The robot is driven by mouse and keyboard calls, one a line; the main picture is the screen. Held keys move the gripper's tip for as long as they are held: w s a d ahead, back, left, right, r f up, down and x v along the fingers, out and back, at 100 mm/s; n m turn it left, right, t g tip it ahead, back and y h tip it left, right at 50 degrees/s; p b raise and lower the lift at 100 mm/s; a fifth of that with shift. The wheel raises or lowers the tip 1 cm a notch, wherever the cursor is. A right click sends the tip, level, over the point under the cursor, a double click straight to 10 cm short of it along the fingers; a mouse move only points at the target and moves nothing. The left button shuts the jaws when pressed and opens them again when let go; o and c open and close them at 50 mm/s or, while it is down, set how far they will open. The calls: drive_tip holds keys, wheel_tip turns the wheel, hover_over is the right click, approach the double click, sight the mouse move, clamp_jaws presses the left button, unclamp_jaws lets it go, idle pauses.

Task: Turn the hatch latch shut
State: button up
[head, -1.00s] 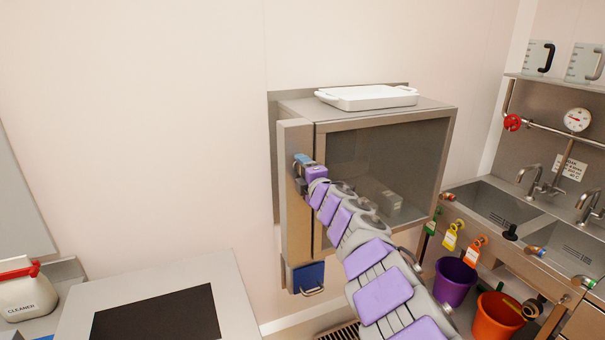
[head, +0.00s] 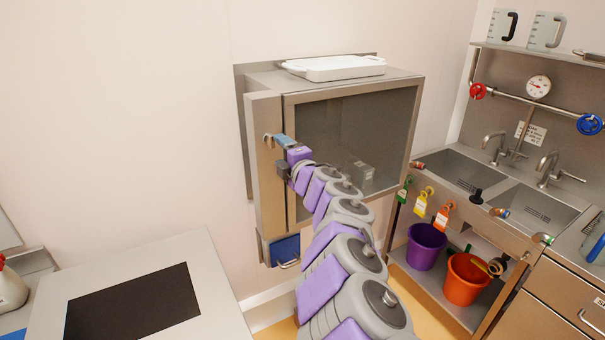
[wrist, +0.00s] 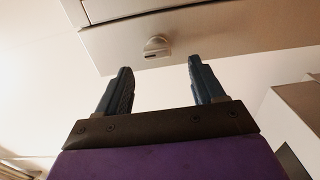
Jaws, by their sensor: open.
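The hatch is a steel wall box with a glazed door (head: 352,130). A small metal latch (head: 267,138) sits on the upper part of its narrow left front panel (head: 267,190). My gripper (head: 281,141) is just right of the latch in the head view, partly overlapping the panel. In the wrist view my gripper (wrist: 161,62) is open and empty, its two dark blue fingers apart. A rounded metal piece with a dark slot (wrist: 156,47), apparently the latch, shows beyond and between the fingertips. Contact is not visible. The exact latch angle cannot be told.
A white tray (head: 335,67) lies on top of the hatch. A blue holder (head: 285,249) hangs below. A counter with a black panel (head: 135,300) is at lower left. Sinks (head: 460,172), a purple bucket (head: 426,245) and an orange bucket (head: 466,279) are at right.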

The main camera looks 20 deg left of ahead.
drive_tip(key=v, duration=1)
drive_tip(key=shift+s+d+p, duration=0.25)
drive_tip(key=shift+p, duration=0.2)
drive_tip(key=shift+f, duration=0.1)
